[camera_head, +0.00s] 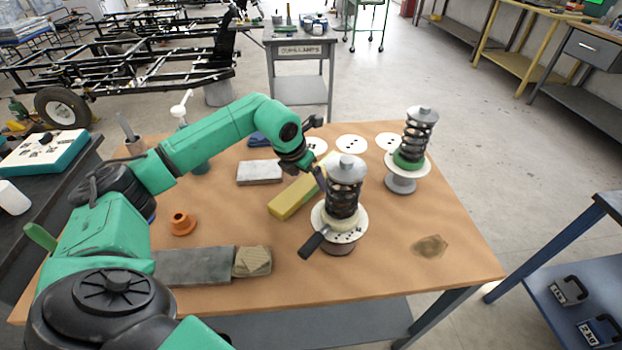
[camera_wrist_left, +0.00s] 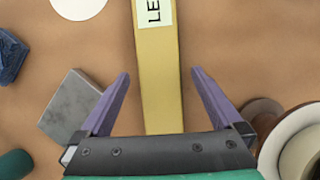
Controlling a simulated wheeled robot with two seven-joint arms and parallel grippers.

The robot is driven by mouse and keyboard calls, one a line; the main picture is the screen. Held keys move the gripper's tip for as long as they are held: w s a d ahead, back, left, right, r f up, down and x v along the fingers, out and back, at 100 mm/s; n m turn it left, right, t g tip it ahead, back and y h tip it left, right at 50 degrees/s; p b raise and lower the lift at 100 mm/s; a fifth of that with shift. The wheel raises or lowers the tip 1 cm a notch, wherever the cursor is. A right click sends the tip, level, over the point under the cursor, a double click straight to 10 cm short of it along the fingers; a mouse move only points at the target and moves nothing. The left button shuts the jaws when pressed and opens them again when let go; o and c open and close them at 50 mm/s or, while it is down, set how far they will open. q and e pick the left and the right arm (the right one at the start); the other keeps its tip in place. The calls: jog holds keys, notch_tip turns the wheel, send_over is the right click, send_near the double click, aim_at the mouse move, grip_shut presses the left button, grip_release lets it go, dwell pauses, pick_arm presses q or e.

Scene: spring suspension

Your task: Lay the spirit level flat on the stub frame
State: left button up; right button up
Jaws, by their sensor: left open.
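The spirit level is a yellow bar (camera_head: 290,199) lying on the brown table, left of the near spring unit. In the left wrist view the yellow bar (camera_wrist_left: 159,85) runs between the fingers, with a pale label partly reading "LE". My left gripper (camera_head: 318,178) is above the bar near the spring unit; in the wrist view its purple fingers (camera_wrist_left: 160,75) are apart, one on each side of the bar, and hold nothing. A long grey block (camera_head: 195,266) lies at the table's front left and may be the stub frame; I cannot tell. My right gripper is out of view.
A near coil spring unit (camera_head: 344,190) with a dark handle stands right of the bar; another spring unit (camera_head: 415,138) stands behind it. The table's right front is mostly clear.

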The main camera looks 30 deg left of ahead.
pick_arm(q)
jog(key=shift+w+f, duration=0.2)
jog(key=shift+f, duration=0.25)
jog(key=shift+r, duration=0.1)
grip_shut()
